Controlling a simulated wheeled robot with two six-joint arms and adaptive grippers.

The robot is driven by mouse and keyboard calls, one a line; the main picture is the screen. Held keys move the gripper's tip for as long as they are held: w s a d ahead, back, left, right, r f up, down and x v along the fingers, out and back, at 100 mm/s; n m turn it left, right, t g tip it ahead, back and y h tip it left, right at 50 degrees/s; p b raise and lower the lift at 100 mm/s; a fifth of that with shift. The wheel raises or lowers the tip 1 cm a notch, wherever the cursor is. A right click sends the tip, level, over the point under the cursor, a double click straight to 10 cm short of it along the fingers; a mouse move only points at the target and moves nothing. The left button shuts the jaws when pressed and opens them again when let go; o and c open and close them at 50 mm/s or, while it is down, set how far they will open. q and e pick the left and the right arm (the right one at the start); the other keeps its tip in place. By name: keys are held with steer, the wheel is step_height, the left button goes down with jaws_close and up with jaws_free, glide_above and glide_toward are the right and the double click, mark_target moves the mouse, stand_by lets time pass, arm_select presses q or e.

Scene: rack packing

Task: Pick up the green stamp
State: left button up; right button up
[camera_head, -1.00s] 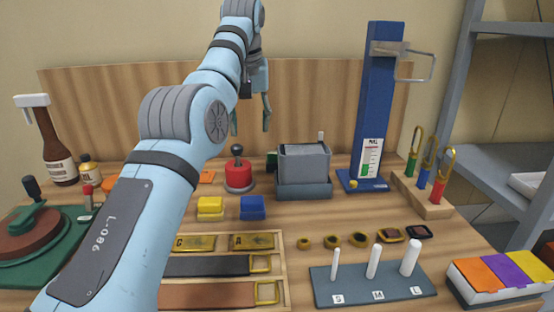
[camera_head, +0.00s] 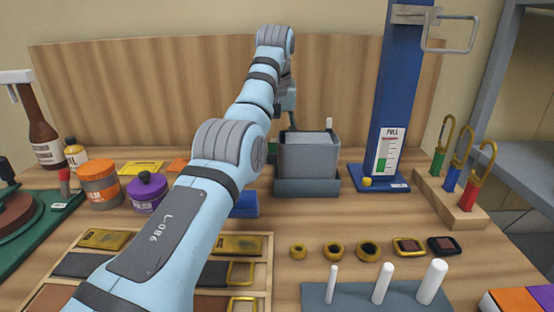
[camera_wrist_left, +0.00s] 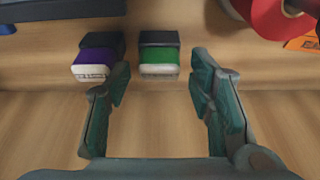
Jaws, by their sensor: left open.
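The green stamp (camera_wrist_left: 159,58) has a dark block end, a green band and a white end. In the left wrist view it lies ahead of my left gripper (camera_wrist_left: 161,75), roughly centred between the two fingers. The fingers are spread apart with nothing held. A purple stamp (camera_wrist_left: 95,60) of the same shape lies just left of the green one, near the left fingertip. In the head view my left gripper (camera_head: 290,108) is behind the grey bin, its tips partly hidden. My right gripper is not in view.
The grey bin (camera_head: 310,160) stands in front of my left gripper, with the blue press (camera_head: 392,100) to its right. A wooden back panel (camera_head: 120,90) rises behind. A red round object (camera_wrist_left: 278,15) is near the right finger in the wrist view.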

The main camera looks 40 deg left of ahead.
arm_select(q)
steer(key=x, duration=0.3)
steer(key=shift+s+d+f+b, duration=0.1)
steer(key=shift+b, duration=0.3)
steer(key=shift+f, duration=0.1)
steer(key=c, duration=0.9)
steer(key=shift+r+p, duration=0.35)
steer(key=shift+r, duration=0.05)
step_height(320, 180, up, 4)
steer(key=p, duration=0.3)
steer(key=shift+f, duration=0.2)
step_height(320, 180, up, 6)
steer(key=p, duration=0.5)
steer(key=shift+f, duration=0.15)
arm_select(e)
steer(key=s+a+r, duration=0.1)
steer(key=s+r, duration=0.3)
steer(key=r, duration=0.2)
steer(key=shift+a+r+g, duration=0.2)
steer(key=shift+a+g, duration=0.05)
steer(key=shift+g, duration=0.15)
